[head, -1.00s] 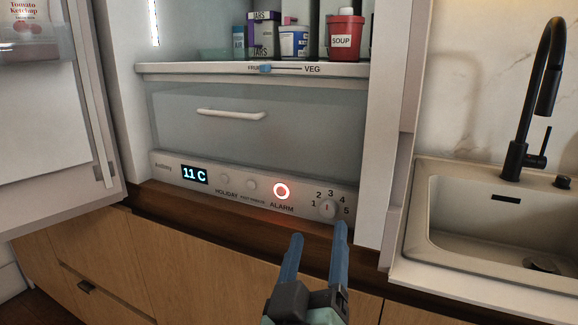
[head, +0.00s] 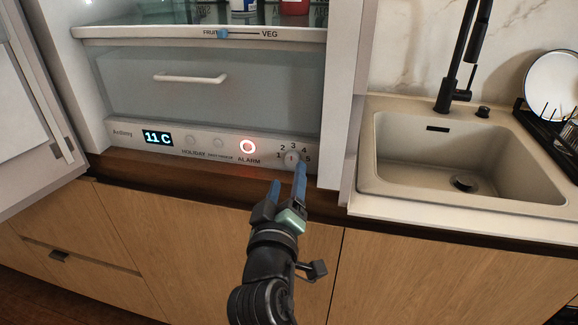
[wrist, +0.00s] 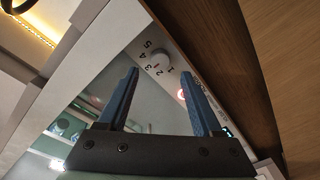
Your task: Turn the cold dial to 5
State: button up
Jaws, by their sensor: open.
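The cold dial (head: 291,158) is a small round white knob at the right end of the fridge's control strip. Numbers 1 to 5 arc around it. Its small red mark seems to point near 3, though it is too small to be sure. My gripper (head: 287,173) is open, its two blue fingers just in front of and below the dial, the right one close to the 5. In the wrist view the dial (wrist: 160,59) lies beyond and between the fingertips, with nothing held. I cannot tell whether a finger touches it.
The control strip also has a display (head: 158,138) reading 11 C, small buttons and a red-lit alarm ring (head: 248,146). A drawer with a white handle (head: 190,78) is above. The open fridge door (head: 35,120) stands left. A sink (head: 465,150) is at right.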

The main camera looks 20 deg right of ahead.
aim_at(291, 161)
jog(key=shift+x, duration=2.35)
grip_shut()
